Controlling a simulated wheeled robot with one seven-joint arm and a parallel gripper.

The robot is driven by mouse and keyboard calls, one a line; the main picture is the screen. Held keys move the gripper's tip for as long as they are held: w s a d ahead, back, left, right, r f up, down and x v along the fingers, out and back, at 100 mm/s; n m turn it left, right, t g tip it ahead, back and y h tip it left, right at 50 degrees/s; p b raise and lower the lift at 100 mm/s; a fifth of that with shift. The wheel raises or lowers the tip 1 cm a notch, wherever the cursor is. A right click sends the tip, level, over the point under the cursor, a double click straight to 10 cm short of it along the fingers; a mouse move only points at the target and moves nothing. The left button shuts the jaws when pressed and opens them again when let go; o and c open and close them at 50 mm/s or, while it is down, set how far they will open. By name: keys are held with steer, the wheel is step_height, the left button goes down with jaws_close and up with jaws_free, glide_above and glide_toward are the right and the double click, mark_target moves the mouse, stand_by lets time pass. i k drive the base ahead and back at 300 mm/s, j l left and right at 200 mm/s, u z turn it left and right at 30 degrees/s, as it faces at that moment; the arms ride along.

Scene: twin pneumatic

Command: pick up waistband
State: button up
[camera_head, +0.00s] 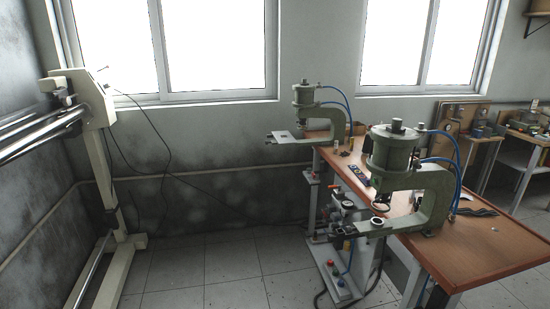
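A dark, flat strip (476,211) lies on the brown tabletop, just right of the nearer green press. It may be the waistband, but it is too small to tell for sure. It lies apart from the table's edges. My gripper is not in view, so its state and its distance from the strip do not show.
Two green pneumatic presses, the nearer (395,160) and the farther (304,103), stand along the left side of the brown table (500,250). Blue hoses loop behind them. A pale stand with rollers (90,105) is at left. Tiled floor (215,275) between is clear.

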mark_target(363, 178)
steer(key=i+l+u, duration=0.15)
steer(key=i+l, duration=0.15)
steer(key=i, duration=0.25)
steer(key=i+l+u, duration=0.15)
steer(key=i+l, duration=0.2)
steer(key=i, duration=0.2)
steer(key=i+j+z, duration=0.4)
steer(key=j, duration=0.25)
steer(key=i+j+z, duration=0.4)
steer(key=j, duration=0.4)
steer(key=i+j+z, duration=0.2)
steer(key=i+z, duration=0.15)
steer(key=i, duration=0.15)
steer(key=i+j+z, duration=0.35)
steer(key=i+l+z, duration=0.1)
steer(key=i+z, duration=0.15)
steer(key=i, duration=0.2)
